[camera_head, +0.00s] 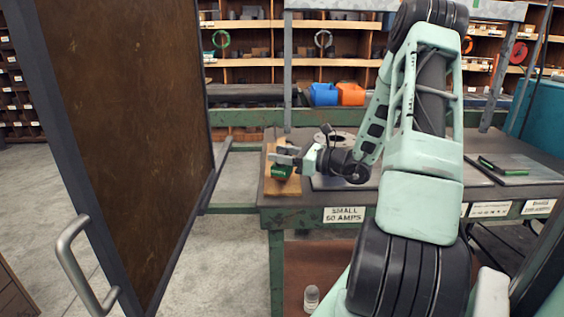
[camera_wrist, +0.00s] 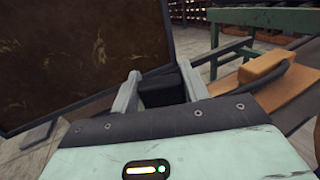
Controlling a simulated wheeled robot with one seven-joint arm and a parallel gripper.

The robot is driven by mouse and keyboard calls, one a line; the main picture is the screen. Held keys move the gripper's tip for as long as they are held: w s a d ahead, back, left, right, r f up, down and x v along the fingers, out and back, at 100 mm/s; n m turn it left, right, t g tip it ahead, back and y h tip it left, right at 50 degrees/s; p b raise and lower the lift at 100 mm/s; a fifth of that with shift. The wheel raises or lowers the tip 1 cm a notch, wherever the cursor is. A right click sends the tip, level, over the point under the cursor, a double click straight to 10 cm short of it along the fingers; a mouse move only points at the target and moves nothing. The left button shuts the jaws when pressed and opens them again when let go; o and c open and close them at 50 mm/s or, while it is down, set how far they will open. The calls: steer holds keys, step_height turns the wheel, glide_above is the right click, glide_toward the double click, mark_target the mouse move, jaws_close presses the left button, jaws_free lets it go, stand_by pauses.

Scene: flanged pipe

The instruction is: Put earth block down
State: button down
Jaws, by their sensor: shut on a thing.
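My gripper (camera_head: 283,157) is at the left end of the workbench, above a wooden board (camera_head: 284,187). In the wrist view, my gripper (camera_wrist: 160,80) has its two pale fingers shut on a dark block (camera_wrist: 161,92), which I take to be the earth block. In the head view a small green block (camera_head: 281,172) shows just below the fingers and seems to be the same thing. I cannot tell whether its underside touches the board. The fingers hide part of it.
A brown door panel (camera_head: 125,110) with a grey handle (camera_head: 80,262) stands left of the bench. A wooden block (camera_wrist: 262,66) lies on the board in the wrist view. A round flange (camera_head: 338,138) lies behind my wrist. Blue (camera_head: 323,94) and orange (camera_head: 350,94) bins stand behind.

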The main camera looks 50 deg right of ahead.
steer(key=shift+f, duration=0.85)
steer(key=shift+f, duration=0.2)
steer(key=c, duration=0.7)
jaws_free()
